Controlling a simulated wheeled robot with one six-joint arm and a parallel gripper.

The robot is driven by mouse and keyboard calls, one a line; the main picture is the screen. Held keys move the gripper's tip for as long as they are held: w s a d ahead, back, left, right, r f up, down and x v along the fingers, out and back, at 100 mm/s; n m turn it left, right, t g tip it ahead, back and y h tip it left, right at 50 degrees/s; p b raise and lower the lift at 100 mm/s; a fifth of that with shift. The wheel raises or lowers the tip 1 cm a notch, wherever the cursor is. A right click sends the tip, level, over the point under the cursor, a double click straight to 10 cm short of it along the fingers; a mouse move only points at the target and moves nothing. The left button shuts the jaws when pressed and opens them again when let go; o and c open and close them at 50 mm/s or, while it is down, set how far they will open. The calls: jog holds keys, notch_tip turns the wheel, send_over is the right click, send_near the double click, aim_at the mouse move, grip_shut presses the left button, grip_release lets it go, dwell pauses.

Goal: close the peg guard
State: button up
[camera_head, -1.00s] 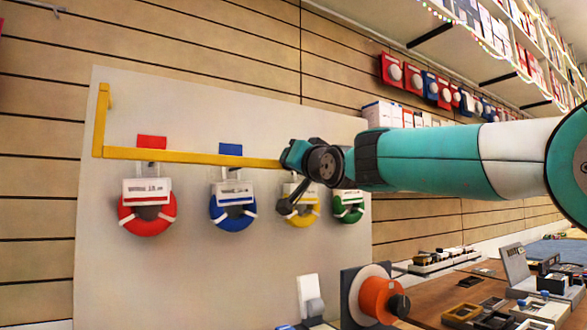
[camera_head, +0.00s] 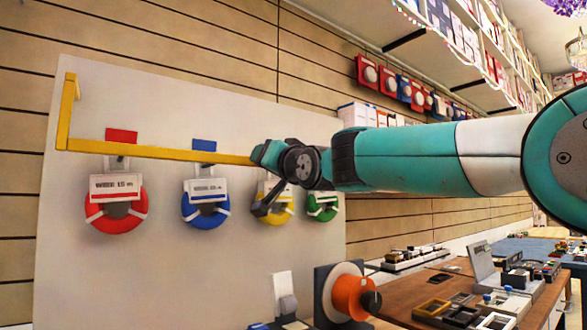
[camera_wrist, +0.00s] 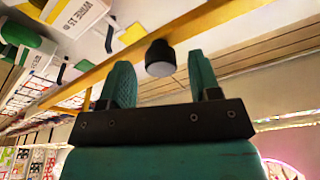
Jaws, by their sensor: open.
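The peg guard is a yellow bar (camera_head: 160,152) running across a pale board, with a short upright arm at its left end. It also crosses the wrist view (camera_wrist: 215,20). It passes just above or in front of the tops of the hanging coils. My gripper (camera_head: 262,157) is at the right part of the bar, which it hides there. In the wrist view my gripper (camera_wrist: 160,80) is open, its two green fingers on either side of a black knob (camera_wrist: 160,58) that appears to be on the bar. I cannot tell whether the fingers touch it.
A red coil (camera_head: 97,218), a blue coil (camera_head: 190,212), a yellow coil (camera_head: 275,218) and a green coil (camera_head: 322,213) hang on the board (camera_head: 130,285) with white labels.

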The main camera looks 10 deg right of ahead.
jog(key=b+v, duration=0.3)
jog(key=v, duration=1.2)
jog(key=shift+s+d, duration=0.15)
jog(key=shift+s, duration=0.2)
jog(key=shift+f, duration=0.2)
jog(key=s+f+n+g+h, duration=0.1)
jog(key=s+f+n+g, duration=0.2)
jog(key=f, duration=0.7)
jog(key=s+f+g, duration=0.3)
jog(key=f+g, duration=0.3)
jog(key=f, duration=0.4)
jog(key=s+d+f+n+g+h, duration=0.3)
jog(key=s+f+g, duration=0.6)
jog(key=s+f, duration=0.8)
notch_tip(320, 180, up, 20)
jog(key=s+n+p, duration=0.1)
jog(key=s+p, duration=0.1)
jog(key=p, duration=1.8)
jog(key=shift+s+r+g, duration=0.2)
jog(key=shift+g, duration=0.1)
